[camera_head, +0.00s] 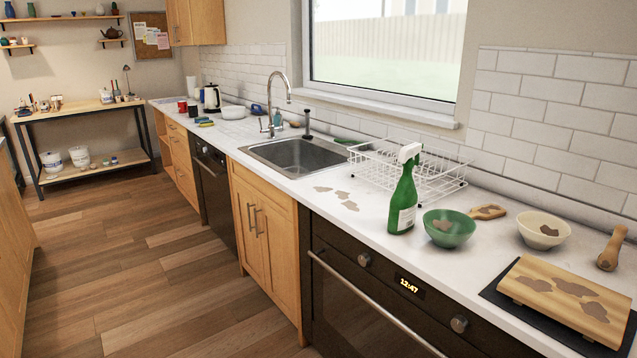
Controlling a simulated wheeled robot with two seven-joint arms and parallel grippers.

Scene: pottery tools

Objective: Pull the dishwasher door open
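The dishwasher (215,205) is a black front under the white counter, left of the wooden sink cabinet. I see it at a steep angle. Its door looks shut, about flush with the cabinets beside it. A handle bar (205,166) runs across its upper part, below a narrow control strip. Neither of my grippers shows in the head view.
The wooden floor (150,255) before the dishwasher is clear. A black oven (375,310) with a long handle stands nearer, right of the sink cabinet (262,235). The counter holds a sink (300,155), dish rack (440,175), green spray bottle (402,205), bowls and a wooden board (565,298).

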